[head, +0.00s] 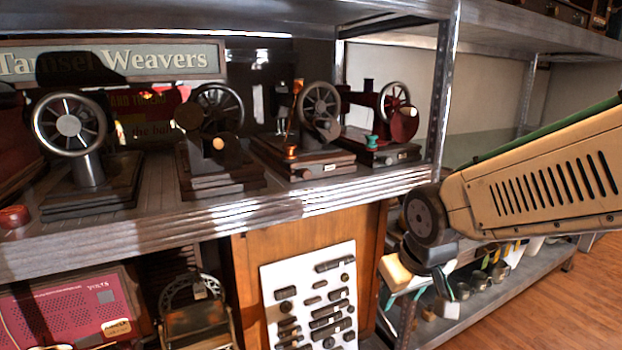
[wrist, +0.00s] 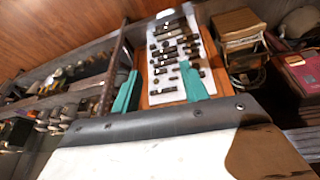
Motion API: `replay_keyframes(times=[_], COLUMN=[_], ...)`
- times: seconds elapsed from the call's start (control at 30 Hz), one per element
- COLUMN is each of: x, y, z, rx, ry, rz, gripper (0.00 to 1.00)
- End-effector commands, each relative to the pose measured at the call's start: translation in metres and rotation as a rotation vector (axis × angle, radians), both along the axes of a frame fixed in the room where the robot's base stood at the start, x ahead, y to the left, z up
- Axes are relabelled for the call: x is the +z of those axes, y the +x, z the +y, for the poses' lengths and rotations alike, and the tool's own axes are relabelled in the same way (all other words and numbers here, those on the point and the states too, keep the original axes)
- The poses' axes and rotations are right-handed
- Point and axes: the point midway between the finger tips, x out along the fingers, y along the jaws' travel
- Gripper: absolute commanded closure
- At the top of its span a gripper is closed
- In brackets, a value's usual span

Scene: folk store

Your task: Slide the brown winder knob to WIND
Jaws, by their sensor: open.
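Several old hand-crank sewing machines stand on a grey metal shelf in the head view. The second from the left (head: 210,120) has a dark spoked wheel, a round brown disc (head: 188,116) and a small tan knob (head: 218,143). I cannot tell which of these, if either, is the winder knob, and no WIND mark is readable. My gripper (head: 421,282) is below the shelf at the right, apart from the machines. In the wrist view its two teal fingers (wrist: 159,70) are spread with nothing between them. The machines cannot be made out in the wrist view.
The shelf's front edge (head: 240,218) and a metal upright (head: 444,90) lie between my arm and the machines. A white board with dark parts (head: 310,290) hangs below the shelf. Wooden floor (head: 570,300) is open at right.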

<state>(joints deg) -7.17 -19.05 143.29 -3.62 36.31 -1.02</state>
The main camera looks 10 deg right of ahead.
Motion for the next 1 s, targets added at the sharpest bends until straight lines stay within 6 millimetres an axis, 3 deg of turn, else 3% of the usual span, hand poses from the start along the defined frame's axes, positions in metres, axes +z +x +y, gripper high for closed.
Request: replay_keyframes(times=[0.03, 0.2, 0.4, 0.6, 0.7, 0.87, 1.0], x=[-0.006, -0.002, 0.038, 0.102, 0.119, 0.126, 0.125], y=[0.026, 0.108, 0.174, 0.195, 0.196, 0.204, 0.224], z=[0.009, 0.040, 0.076, 0.091, 0.094, 0.097, 0.104], rx=[0.029, 0.125, 0.218, 0.264, 0.273, 0.276, 0.277], ry=[0.005, 0.041, 0.109, 0.163, 0.177, 0.183, 0.183], rz=[-0.073, -0.383, -0.781, -1.108, -1.189, -1.223, -1.221], gripper=[0.56, 0.56, 0.56, 0.56, 0.56, 0.56, 0.56])
